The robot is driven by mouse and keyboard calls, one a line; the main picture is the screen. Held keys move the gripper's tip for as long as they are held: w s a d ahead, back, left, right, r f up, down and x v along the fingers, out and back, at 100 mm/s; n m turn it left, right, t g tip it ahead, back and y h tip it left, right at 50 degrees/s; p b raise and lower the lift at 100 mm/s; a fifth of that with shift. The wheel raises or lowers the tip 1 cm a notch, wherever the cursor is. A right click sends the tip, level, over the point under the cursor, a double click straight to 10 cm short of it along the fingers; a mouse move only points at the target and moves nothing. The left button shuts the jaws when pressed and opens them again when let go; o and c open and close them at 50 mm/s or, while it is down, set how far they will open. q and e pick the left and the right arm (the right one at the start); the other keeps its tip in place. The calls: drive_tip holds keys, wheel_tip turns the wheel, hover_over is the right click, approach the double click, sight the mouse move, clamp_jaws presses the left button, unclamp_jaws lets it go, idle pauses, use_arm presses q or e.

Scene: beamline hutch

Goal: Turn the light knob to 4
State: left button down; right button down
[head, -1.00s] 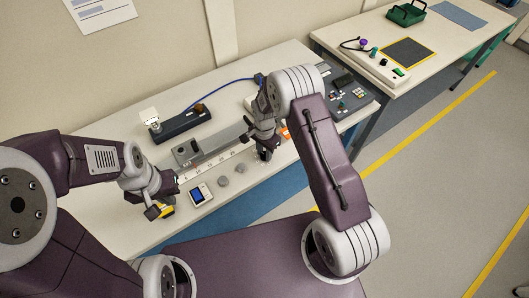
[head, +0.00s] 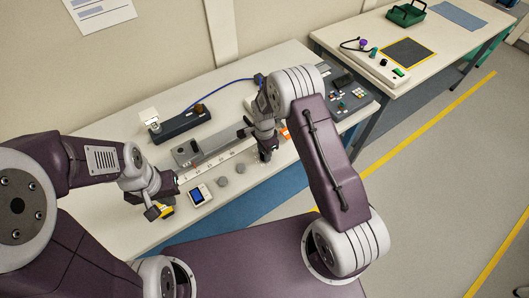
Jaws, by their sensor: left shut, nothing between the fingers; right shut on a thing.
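My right gripper (head: 265,157) points down at the front right of the near bench (head: 110,180). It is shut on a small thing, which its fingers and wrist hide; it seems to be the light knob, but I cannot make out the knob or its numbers. An orange patch (head: 284,133) shows just right of this wrist. My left gripper (head: 154,213) is shut and empty over the bench's front left, near a yellow-and-black object (head: 168,210).
A small device with a screen (head: 201,193) and two grey discs (head: 222,182) lie near the front edge. A scaled rail (head: 215,158) and a dark block (head: 180,125) lie behind. A grey control panel (head: 347,100) stands right. Another table (head: 440,60) is beyond.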

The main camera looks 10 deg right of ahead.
drive_tip(key=c, duration=1.1)
unclamp_jaws()
drive_tip(key=shift+o, duration=0.2)
wheel_tip(320, 180, up, 9)
drive_tip(key=shift+b, duration=0.45)
